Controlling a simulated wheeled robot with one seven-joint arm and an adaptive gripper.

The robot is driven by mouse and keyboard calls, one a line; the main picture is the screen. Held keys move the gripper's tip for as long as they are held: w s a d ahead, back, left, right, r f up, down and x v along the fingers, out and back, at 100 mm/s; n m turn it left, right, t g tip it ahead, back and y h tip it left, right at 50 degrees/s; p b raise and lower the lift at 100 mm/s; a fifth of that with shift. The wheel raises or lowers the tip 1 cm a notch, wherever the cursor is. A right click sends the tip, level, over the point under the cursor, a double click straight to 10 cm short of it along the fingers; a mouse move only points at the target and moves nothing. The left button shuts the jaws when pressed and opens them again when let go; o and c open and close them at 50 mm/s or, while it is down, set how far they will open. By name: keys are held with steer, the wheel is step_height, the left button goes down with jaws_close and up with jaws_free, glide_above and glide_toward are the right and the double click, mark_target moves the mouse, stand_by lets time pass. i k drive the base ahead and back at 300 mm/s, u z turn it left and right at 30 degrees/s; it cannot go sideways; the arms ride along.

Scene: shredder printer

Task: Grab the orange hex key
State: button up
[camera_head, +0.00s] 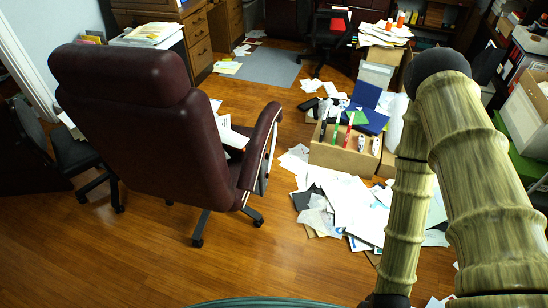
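I cannot make out an orange hex key for certain in the head view. A tan wooden box (343,160) on the floor right of centre holds several slim upright items, among them a red one (350,128) and white ones. They are too small to tell what each is. Two small orange objects (401,18) stand on a far paper-covered table, and their kind is unclear. My arm, with a bamboo-like surface, fills the right side and hides part of the floor behind it. My gripper is not in view.
A maroon office chair (140,115) stands at the left. Loose papers (350,205) cover the floor in front of the box. A blue folder (368,108) lies at the box's back right. The wooden floor (150,260) at the lower left is clear.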

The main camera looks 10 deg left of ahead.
mark_target(234, 153)
steer(key=z, duration=0.7)
steer(key=k, duration=1)
steer(key=z, duration=0.45)
steer(key=i, duration=1.25)
steer(key=u, duration=1.35)
steer(key=i, duration=0.85)
steer(key=u, duration=0.95)
